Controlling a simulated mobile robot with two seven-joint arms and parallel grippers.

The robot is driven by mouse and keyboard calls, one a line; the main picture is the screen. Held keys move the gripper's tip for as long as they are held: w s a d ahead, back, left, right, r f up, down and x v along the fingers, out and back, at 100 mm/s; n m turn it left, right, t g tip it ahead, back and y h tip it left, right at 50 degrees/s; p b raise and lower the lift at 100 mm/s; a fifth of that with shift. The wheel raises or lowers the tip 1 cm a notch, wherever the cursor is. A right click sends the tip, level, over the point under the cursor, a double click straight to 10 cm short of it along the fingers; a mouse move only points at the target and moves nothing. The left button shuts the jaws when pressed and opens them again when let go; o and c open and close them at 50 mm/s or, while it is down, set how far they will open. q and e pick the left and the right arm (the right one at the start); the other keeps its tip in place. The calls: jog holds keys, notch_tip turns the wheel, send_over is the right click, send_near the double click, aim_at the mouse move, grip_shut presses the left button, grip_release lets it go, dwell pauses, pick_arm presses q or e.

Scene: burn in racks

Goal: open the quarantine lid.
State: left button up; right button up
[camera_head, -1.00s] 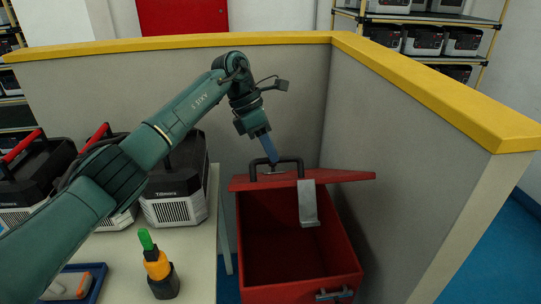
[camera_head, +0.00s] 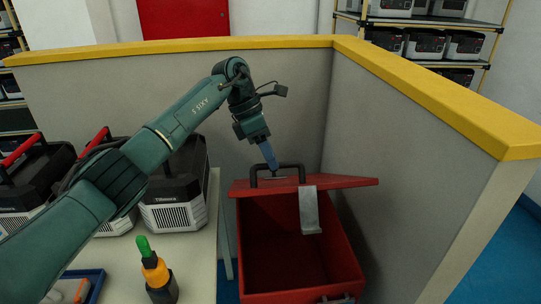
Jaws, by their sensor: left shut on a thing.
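The red quarantine box (camera_head: 295,296) stands on the floor in the corner of the grey partition. Its red lid (camera_head: 345,182) is raised and seen nearly edge-on, tilted up at the back, so the dark red inside shows. A grey hasp plate (camera_head: 309,210) hangs from the lid's edge over the opening. My left gripper (camera_head: 273,168) is at the dark lid handle (camera_head: 291,165), shut on it near its left part. The fingertips are small and partly hidden by the handle. My right gripper is not in view.
A table (camera_head: 205,250) at the left holds several black and white units (camera_head: 174,204), an orange bottle with a green top (camera_head: 154,268) and a blue tray (camera_head: 90,285). Grey partition walls with yellow tops (camera_head: 430,85) close in behind and right of the box.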

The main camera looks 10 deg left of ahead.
pick_arm(q)
jog(key=v, duration=1.2)
jog(key=shift+r+b, duration=0.3)
jog(key=shift+a, duration=0.1)
jog(key=shift+c, duration=0.2)
